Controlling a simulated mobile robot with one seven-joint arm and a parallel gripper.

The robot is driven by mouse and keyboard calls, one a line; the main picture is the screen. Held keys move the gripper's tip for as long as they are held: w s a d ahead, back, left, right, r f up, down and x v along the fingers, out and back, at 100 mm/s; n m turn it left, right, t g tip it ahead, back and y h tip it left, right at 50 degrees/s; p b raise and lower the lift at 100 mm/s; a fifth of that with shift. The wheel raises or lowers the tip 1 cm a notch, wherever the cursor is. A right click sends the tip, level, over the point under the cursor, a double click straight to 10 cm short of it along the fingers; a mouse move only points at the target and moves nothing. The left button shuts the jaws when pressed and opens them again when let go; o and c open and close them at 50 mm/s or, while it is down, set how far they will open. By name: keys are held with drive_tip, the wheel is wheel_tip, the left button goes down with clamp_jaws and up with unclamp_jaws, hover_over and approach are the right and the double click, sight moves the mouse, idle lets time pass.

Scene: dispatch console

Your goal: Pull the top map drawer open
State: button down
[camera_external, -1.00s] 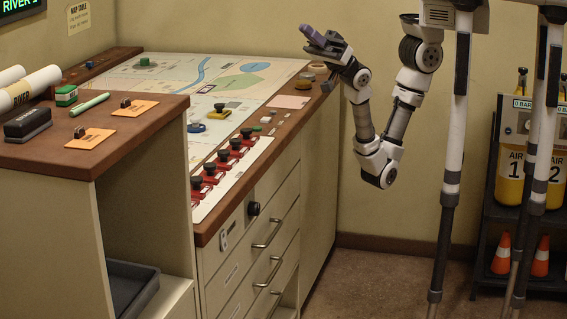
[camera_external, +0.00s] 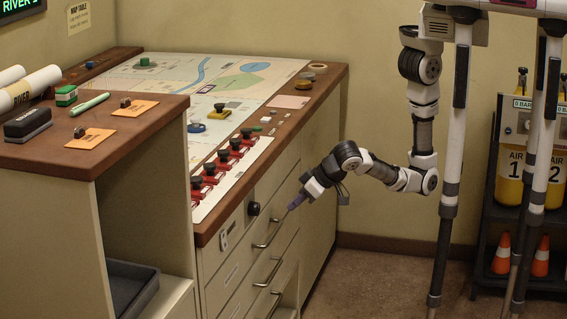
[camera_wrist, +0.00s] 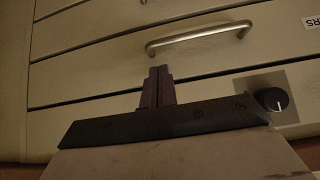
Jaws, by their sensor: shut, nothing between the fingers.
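The map drawers are pale fronts with metal bar handles in the console cabinet. The top map drawer (camera_external: 279,245) has its bar handle (camera_external: 268,234) near its middle and looks closed. In the wrist view the nearest bar handle (camera_wrist: 198,38), apparently the same one, runs across the picture just beyond my fingertips. My gripper (camera_external: 291,207) is shut and empty, pointing at the drawer fronts, above and to the right of the handle. In the wrist view my gripper (camera_wrist: 158,70) shows its fingers together, below and left of the handle in the picture, not around it.
A black knob (camera_external: 253,209) is on the panel above the drawers; it also shows in the wrist view (camera_wrist: 272,99). Red switches (camera_external: 223,158) line the tabletop's front edge (camera_external: 236,205). A side desk (camera_external: 98,153) stands at the left. Floor in front is clear.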

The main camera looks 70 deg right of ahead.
sight(268, 227)
drive_tip(key=x, duration=0.7)
drive_tip(key=shift+w+f+p, duration=0.1)
drive_tip(key=shift+f+p, duration=0.05)
drive_tip(key=shift+p, duration=0.25)
drive_tip(key=s+p, duration=0.1)
drive_tip(key=s, duration=0.7)
drive_tip(key=shift+s, duration=0.4)
